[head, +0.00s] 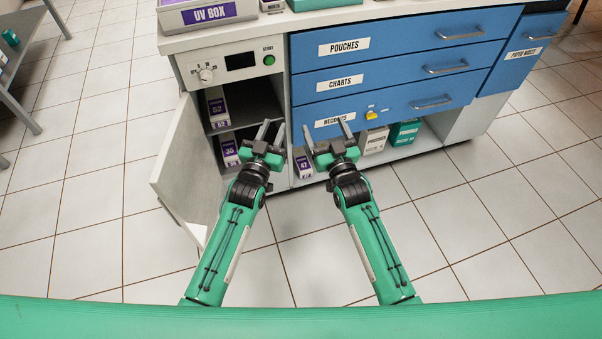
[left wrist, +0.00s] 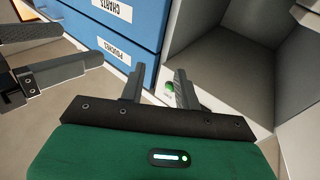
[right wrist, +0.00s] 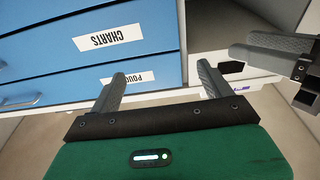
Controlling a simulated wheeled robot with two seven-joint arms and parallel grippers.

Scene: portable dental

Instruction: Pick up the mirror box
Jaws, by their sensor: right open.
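I cannot read "mirror" on any box, so I cannot tell which is the mirror box. Two white boxes with purple labels, an upper one (head: 218,110) and a lower one (head: 230,152), stand in the open cabinet on the left. A similar box (head: 304,163) stands below the drawers, partly behind my grippers. A white box (head: 376,141) and a green box (head: 404,133) stand further right under the drawers. My left gripper (head: 270,131) is open and empty in front of the cabinet's right edge. My right gripper (head: 328,131) is open and empty before the lowest drawer.
The cabinet door (head: 180,165) stands open to the left. Blue drawers (head: 400,65) are shut, with handles sticking out. A UV box (head: 208,14) sits on the counter. The tiled floor is clear around my arms.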

